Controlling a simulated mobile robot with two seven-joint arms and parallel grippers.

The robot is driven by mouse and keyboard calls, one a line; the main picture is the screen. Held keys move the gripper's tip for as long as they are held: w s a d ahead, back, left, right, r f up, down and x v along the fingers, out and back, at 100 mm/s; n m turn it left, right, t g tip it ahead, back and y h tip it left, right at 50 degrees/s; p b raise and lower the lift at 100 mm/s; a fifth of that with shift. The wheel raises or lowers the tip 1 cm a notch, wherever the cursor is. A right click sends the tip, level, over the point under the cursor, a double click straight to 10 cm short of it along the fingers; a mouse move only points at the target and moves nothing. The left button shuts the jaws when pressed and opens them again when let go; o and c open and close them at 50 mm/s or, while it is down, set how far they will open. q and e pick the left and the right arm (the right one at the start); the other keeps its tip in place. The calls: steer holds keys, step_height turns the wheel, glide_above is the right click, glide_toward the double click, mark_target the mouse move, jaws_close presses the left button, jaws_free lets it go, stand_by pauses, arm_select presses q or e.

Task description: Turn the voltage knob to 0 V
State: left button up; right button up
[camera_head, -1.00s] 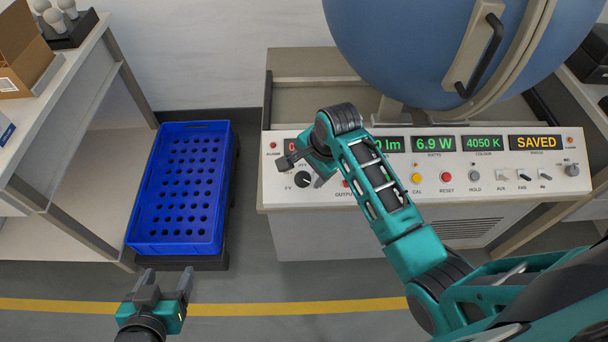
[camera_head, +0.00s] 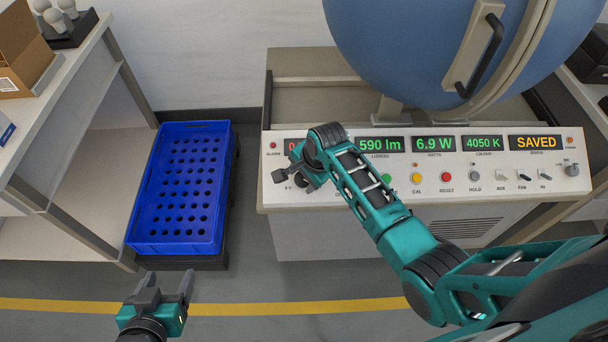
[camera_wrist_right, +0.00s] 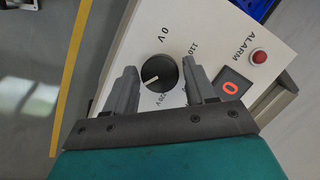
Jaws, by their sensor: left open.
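The black round voltage knob (camera_wrist_right: 163,70) sits on the pale panel in the right wrist view, with printed 0 V, 110 V and 220 V labels around it. Its white line points to the picture's lower left, not at the 0 V label above it. My right gripper (camera_wrist_right: 160,76) is open, one finger on each side of the knob, with visible gaps; I cannot tell the depth. A red display (camera_wrist_right: 230,87) beside it reads 0. In the head view my right gripper (camera_head: 291,179) covers the knob. My left gripper (camera_head: 169,288) is open and empty, low over the floor.
The control panel (camera_head: 440,195) carries several buttons, switches and displays, one reading SAVED. A large blue sphere (camera_head: 410,45) stands behind it. A blue crate (camera_head: 137,225) with holes stands left of the panel. A red alarm light (camera_wrist_right: 258,56) is near the knob.

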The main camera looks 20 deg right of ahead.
steer(key=c, duration=0.7)
steer(key=shift+c, duration=0.2)
